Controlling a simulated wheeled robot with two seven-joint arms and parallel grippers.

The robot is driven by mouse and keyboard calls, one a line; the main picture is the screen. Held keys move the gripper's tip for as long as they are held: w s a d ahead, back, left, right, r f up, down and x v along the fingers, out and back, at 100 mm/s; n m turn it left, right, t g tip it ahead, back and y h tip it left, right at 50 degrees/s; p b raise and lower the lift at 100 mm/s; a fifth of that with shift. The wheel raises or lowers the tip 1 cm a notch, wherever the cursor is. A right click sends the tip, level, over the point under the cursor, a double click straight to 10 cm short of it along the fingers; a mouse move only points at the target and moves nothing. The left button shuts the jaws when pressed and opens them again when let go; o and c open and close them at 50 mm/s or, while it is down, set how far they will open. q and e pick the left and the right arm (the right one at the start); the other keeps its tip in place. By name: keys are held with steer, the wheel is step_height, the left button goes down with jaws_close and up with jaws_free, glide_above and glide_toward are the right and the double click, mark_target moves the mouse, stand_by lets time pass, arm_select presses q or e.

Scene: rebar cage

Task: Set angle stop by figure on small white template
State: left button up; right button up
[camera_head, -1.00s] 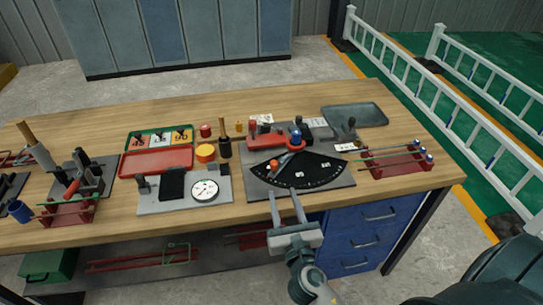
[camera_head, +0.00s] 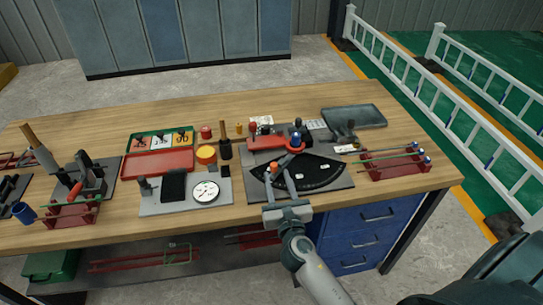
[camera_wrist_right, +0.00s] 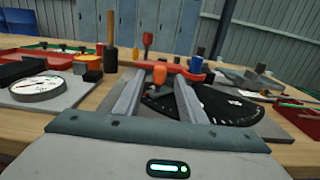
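The angle stop's black fan-shaped scale (camera_head: 312,174) with white marks lies on a grey plate near the bench's front edge. My right gripper (camera_head: 279,178) is open at the front of the plate. In the right wrist view, the orange knob (camera_wrist_right: 160,75) shows between the spread fingertips (camera_wrist_right: 159,80), apparently without contact. A small white template (camera_head: 160,141) lies between two coloured ones in a green-edged tray; its figure is too small to read surely. My left gripper is out of view.
A round white dial (camera_head: 205,191) on a grey plate and an orange-lidded pot (camera_head: 206,154) stand left of the scale. A red rack with rods (camera_head: 395,162) is to the right. The wood behind the template tray is clear.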

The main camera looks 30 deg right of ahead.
mark_target(283, 161)
steer(key=p+x, duration=0.1)
steer(key=x, duration=0.8)
steer(key=shift+w, duration=0.3)
jaws_close()
